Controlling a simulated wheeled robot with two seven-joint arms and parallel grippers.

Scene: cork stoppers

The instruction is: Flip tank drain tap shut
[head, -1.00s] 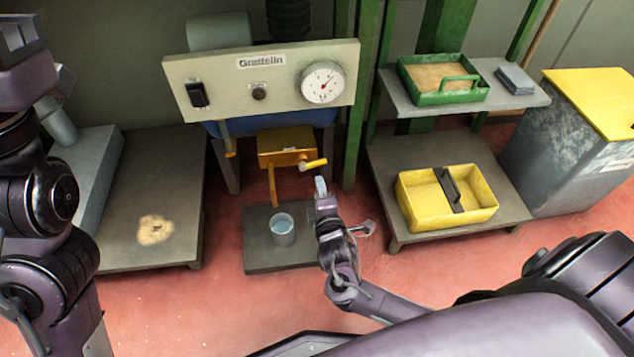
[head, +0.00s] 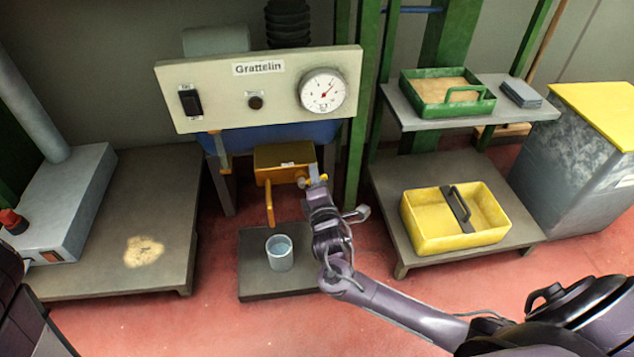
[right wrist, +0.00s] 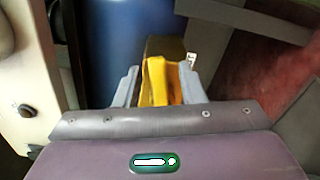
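The drain tap is an orange-yellow box (head: 282,160) under the blue tank (head: 325,133), with a spout (head: 269,203) hanging from it. Its yellow lever (head: 301,183) sticks out to the right and is partly hidden by my right gripper (head: 317,178). In the right wrist view the yellow lever (right wrist: 156,82) lies between the two grey fingers of the gripper (right wrist: 160,88). The fingers are apart, with gaps beside the lever. A grey cup (head: 280,256) with bluish liquid stands below the spout. My left gripper is out of view.
The cream panel (head: 225,95) with switch, button and gauge hangs above the tap. A green post (head: 357,120) stands close right of it. A yellow caddy (head: 425,235) and green tray (head: 420,92) sit on shelves at right.

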